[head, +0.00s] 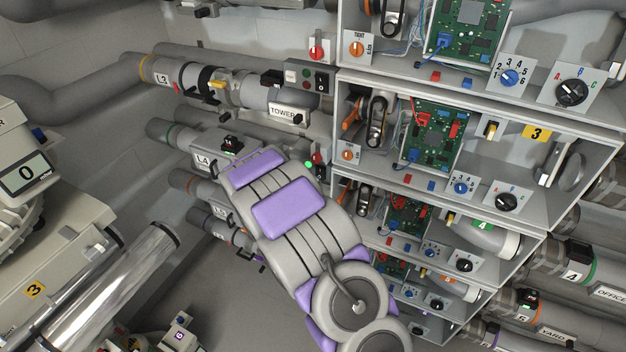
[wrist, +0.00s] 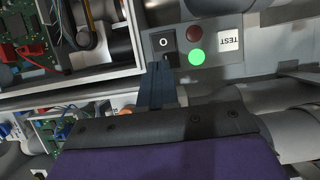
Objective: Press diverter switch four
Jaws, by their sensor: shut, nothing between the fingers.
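In the wrist view a grey panel holds a black rocker switch (wrist: 163,43) marked O, a dark red light (wrist: 194,33), a lit green light (wrist: 196,57) and a TEST label. My gripper (wrist: 160,68) is shut and empty, its dark fingertips at the rocker's lower edge. I cannot tell whether they touch it. In the head view the lit green light (head: 309,164) shows at the end of the L4 tube (head: 203,159). My purple and grey arm hides most of that panel and my gripper there.
The L3 row above has a similar panel with a black switch (head: 321,82). An open cabinet (head: 470,97) with circuit boards and knobs stands close on the right; its edge (wrist: 75,83) borders the panel in the wrist view. Large tubes run behind.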

